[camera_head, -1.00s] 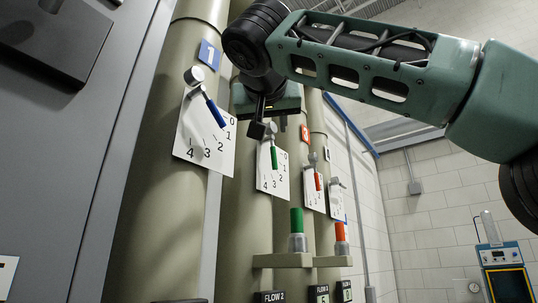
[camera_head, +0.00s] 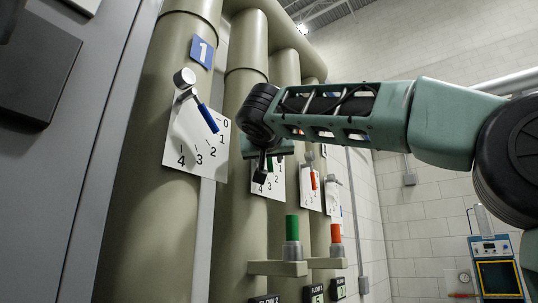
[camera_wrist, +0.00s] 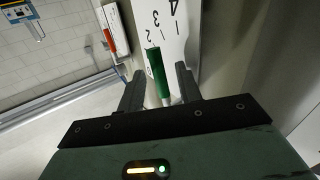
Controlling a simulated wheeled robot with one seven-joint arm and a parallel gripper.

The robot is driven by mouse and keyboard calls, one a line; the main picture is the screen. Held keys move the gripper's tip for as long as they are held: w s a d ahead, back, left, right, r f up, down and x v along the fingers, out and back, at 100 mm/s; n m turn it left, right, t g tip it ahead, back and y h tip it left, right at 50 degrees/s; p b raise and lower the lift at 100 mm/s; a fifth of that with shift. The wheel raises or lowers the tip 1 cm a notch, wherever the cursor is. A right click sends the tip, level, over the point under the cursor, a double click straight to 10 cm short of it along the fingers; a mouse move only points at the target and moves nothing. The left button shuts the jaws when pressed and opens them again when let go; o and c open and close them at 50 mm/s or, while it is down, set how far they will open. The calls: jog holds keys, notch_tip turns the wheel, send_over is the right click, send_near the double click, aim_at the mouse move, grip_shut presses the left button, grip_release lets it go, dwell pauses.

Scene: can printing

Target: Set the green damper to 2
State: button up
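The green damper handle (camera_wrist: 157,72) is a green grip on a metal rod in front of a white dial plate (camera_wrist: 181,42). In the wrist view its tip lies close to the 2 and 3 marks; which one it points at exactly I cannot tell. My gripper (camera_wrist: 160,74) is open, with one finger on each side of the handle and a visible gap to each. In the head view my gripper (camera_head: 262,170) is in front of the green dial, partly hiding it, and the green handle (camera_head: 270,163) shows beside it.
A blue-handled damper (camera_head: 207,118) on pipe 1 is to the left. Red-handled (camera_head: 313,181) and white-handled dampers are to the right. Below, a bracket (camera_head: 278,268) carries a green-topped post (camera_head: 292,228), and a red-topped post (camera_head: 336,233) stands beside it.

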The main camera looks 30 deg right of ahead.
jog(key=shift+c, duration=0.3)
grip_shut()
jog(key=shift+f+b, duration=0.2)
jog(key=shift+b, duration=0.45)
jog(key=shift+w+d+f+n+t+h+b, duration=0.1)
jog(key=shift+d+f+n+t+h+b, duration=0.2)
jog(key=shift+b, duration=0.9)
jog(key=n+t+b, duration=0.2)
jog(key=b, duration=0.2)
jog(key=d+r+n+t+b, duration=0.1)
jog(key=n+t+b, duration=0.1)
jog(key=b, duration=0.3)
jog(key=w+d+n+t+b, duration=0.1)
jog(key=t+b, duration=0.1)
jog(key=b, duration=0.2)
jog(key=shift+d+r+n+b, duration=0.25)
jog(key=shift+r+n+b, duration=0.1)
jog(key=shift+n+b, duration=0.05)
jog(key=shift+r, duration=0.1)
